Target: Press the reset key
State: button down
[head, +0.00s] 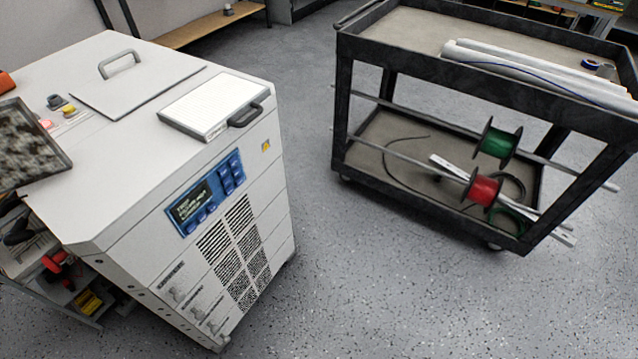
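A white cabinet (150,190) stands at the left. Its front face bears a blue control panel (178,218) with a small dark display (194,200) showing lines of light text. Several blue keys (231,172) sit to the right of the display, and more keys (202,222) lie along its lower edge. The key labels are too small to read, so I cannot tell which one is the reset key. Nothing covers the panel. My gripper is not in view.
A mottled tray (32,147) juts in at far left. A black cart (345,100) with wire spools stands at right. Grey floor (330,270) before the cabinet is clear.

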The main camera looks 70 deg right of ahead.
aim_at(238, 182)
jog(key=l+z, duration=0.15)
jog(key=z, duration=0.3)
jog(key=l+z, duration=0.15)
jog(key=z, duration=0.3)
jog(key=l+z, duration=0.15)
jog(key=z, duration=0.3)
jog(key=k+l, duration=0.05)
